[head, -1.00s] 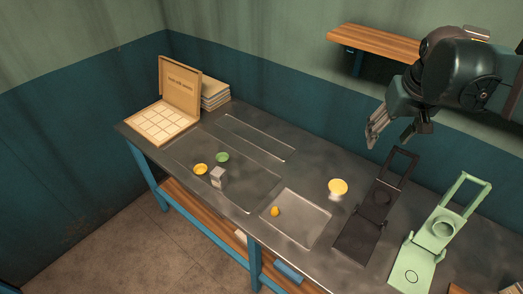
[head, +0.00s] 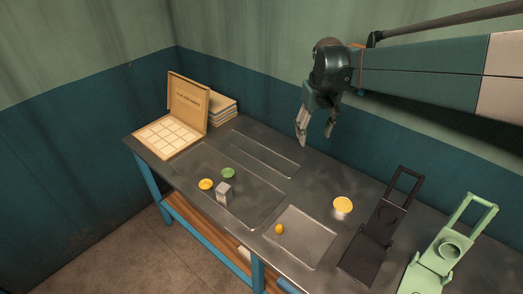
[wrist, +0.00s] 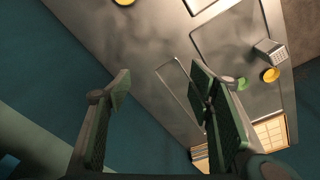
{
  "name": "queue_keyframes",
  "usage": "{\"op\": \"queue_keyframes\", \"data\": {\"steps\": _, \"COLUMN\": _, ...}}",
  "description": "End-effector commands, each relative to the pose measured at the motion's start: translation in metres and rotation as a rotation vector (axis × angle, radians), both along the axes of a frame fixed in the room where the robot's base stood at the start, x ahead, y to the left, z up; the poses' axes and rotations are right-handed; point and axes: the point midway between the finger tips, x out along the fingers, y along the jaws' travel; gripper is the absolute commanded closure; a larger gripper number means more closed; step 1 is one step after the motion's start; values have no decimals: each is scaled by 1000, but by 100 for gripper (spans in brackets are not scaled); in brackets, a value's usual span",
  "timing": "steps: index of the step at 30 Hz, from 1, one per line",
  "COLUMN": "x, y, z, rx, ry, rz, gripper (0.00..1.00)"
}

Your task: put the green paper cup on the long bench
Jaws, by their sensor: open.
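The green paper cup (head: 228,173) stands in the large shallow recess on the left half of the long dark metal bench (head: 185,160). A yellow cup (head: 206,184) and a small grey-white block (head: 223,195) are close beside it. My gripper (head: 316,138) is open and empty, pointing down above the back of the bench, to the right of the green cup and well apart from it. In the wrist view, the green cup (wrist: 242,83) shows just right of the right finger, which partly hides it.
A box with an open lid (head: 187,105) and a stack of books (head: 222,110) stand at the back left. A yellow-topped cup (head: 343,205), a small orange object (head: 280,229), a black stand (head: 377,235) and a green stand (head: 448,245) are at the right.

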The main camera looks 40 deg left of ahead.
Motion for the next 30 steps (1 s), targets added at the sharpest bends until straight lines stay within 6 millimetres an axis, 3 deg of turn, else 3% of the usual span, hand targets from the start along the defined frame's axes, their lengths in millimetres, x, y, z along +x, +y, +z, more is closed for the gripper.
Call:
{"op": "queue_keyframes", "data": {"steps": 3, "x": -5, "y": 36, "z": -14, "rx": -16, "ry": 14, "rz": 42, "gripper": 47}}
{"op": "queue_keyframes", "data": {"steps": 14, "x": -31, "y": 134, "z": -62, "rx": -68, "ry": 56, "rz": 164, "gripper": 47}}
{"op": "queue_keyframes", "data": {"steps": 30, "x": -103, "y": 269, "z": -151, "rx": -151, "ry": 114, "rz": 345, "gripper": 47}}
